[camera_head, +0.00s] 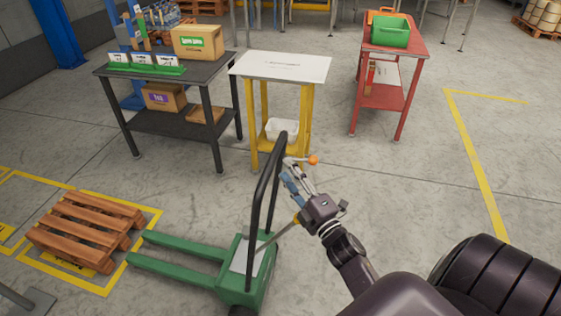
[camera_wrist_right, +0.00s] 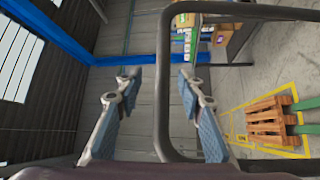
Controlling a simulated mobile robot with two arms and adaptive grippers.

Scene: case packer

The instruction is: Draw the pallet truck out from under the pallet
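The green pallet truck (camera_head: 245,272) stands on the floor at lower centre, its forks pointing left. The wooden pallet (camera_head: 86,229) lies on the floor at left. The fork tips show at its right edge and look clear of it; the exact gap is hard to tell. The pallet also shows in the right wrist view (camera_wrist_right: 267,122). The truck's black loop handle (camera_head: 257,218) rises upright. My right gripper (camera_head: 291,172) is beside the handle's upper part, fingers spread. In the wrist view a handle bar (camera_wrist_right: 163,85) shows between the fingers, without clear contact. My left gripper is out of view.
A dark table (camera_head: 170,75) with boxes, a yellow-legged stand (camera_head: 282,66) and a red table (camera_head: 390,48) with a green bin stand behind the truck. Yellow floor lines (camera_head: 478,165) mark the right side. Open floor lies between the stand and the red table.

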